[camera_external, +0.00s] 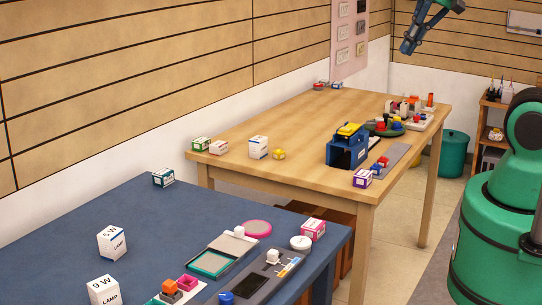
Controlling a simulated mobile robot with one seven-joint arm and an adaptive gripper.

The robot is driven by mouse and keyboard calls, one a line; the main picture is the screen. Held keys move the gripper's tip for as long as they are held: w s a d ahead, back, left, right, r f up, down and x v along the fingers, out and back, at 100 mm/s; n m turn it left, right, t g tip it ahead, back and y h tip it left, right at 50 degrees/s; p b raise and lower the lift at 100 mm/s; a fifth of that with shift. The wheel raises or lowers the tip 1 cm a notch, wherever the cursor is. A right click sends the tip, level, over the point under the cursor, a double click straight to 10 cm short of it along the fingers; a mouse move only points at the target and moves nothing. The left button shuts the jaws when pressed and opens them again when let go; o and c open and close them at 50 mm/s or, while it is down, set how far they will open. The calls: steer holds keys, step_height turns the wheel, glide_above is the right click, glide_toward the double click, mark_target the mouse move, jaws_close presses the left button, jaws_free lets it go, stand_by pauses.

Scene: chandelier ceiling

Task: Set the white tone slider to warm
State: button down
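A dark grey panel (250,284) lies on the blue table at the front. It has a black area, a white knob (272,257), a blue knob (226,298) and a small strip with yellow and blue parts (289,267). This may be the white tone slider; no label is readable, so I cannot tell its setting. My gripper (407,47) hangs high at the top, above the far end of the wooden table and well away from the panel. Its fingers are too small to tell open from shut.
A teal-framed panel (211,263), a pink disc (257,228), a white round piece (300,243) and a pink box (313,229) surround the grey panel. Lamp boxes (111,244) stand left. The wooden table (240,115) holds a blue holder (345,151). A wall board (347,45) carries several plates.

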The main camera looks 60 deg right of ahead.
steer(key=w+a+f+m+g+y, duration=0.1)
steer(key=w+a+f+m+y, duration=0.2)
steer(key=f, duration=0.9)
steer(key=w+a+f+m+g+y, duration=0.2)
steer(key=w+a+f+m, duration=0.2)
steer(key=w+f+m, duration=0.4)
steer(key=w+a+f+m+g+y+p, duration=0.1)
steer(key=w+f+m, duration=0.5)
steer(key=f, duration=1.1)
steer(key=w+a+g+y, duration=0.1)
steer(key=w+a+y, duration=0.1)
steer(key=w+a, duration=0.1)
steer(key=shift+w+m+y, duration=0.15)
steer(key=shift+m+y, duration=0.15)
steer(key=shift+a+f, duration=0.1)
steer(key=shift+f, duration=0.05)
steer(key=b, duration=0.2)
glide_toward(280, 252)
steer(key=x, duration=0.5)
steer(key=shift+f, duration=0.2)
steer(key=shift+a+r, duration=0.2)
steer(key=shift+a, duration=1.5)
steer(key=shift+a, duration=0.15)
